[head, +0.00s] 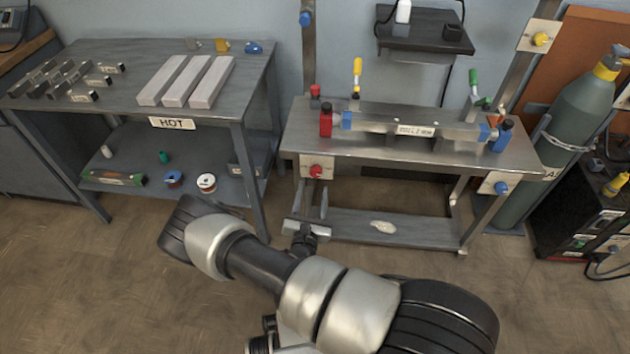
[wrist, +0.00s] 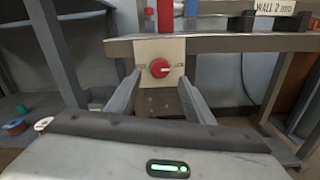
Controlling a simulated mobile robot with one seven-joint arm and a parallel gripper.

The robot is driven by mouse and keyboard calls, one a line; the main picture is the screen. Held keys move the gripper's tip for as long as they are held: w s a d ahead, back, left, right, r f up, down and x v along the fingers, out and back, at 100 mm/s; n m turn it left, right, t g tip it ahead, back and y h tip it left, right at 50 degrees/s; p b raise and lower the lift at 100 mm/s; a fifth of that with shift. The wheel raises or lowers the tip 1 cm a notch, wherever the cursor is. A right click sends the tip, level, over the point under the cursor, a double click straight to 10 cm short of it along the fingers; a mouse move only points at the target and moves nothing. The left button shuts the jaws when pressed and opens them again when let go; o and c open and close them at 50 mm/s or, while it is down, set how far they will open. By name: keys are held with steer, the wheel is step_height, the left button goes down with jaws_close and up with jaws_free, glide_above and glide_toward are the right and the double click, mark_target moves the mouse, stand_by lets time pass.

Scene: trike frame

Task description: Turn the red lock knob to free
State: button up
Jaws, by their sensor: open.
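The red lock knob (head: 316,171) sits on a pale plate on the front edge of the steel bench, at its left end. In the wrist view the knob (wrist: 160,68) is round, with a light mark pointing toward the right. Small lettering on both sides of it is too small to read. My gripper (head: 312,194) is open just in front of and a little below the knob. In the wrist view my gripper's (wrist: 160,84) two fingers stand left and right of the knob, apart from it, with nothing between them.
The bench (head: 400,149) holds a clamped beam (head: 385,124), a red block (head: 326,120) and blue clamps. A blue knob (head: 501,187) sits on its right end. A rack marked HOT (head: 90,50) stands left; a gas cylinder (head: 570,120) stands right. Floor in front is open.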

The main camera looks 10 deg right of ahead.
mark_target(315, 174)
steer(key=b+x, duration=0.1)
steer(key=x, duration=0.5)
steer(key=shift+c, duration=0.5)
steer(key=c, duration=0.9)
steer(key=shift+c, duration=0.2)
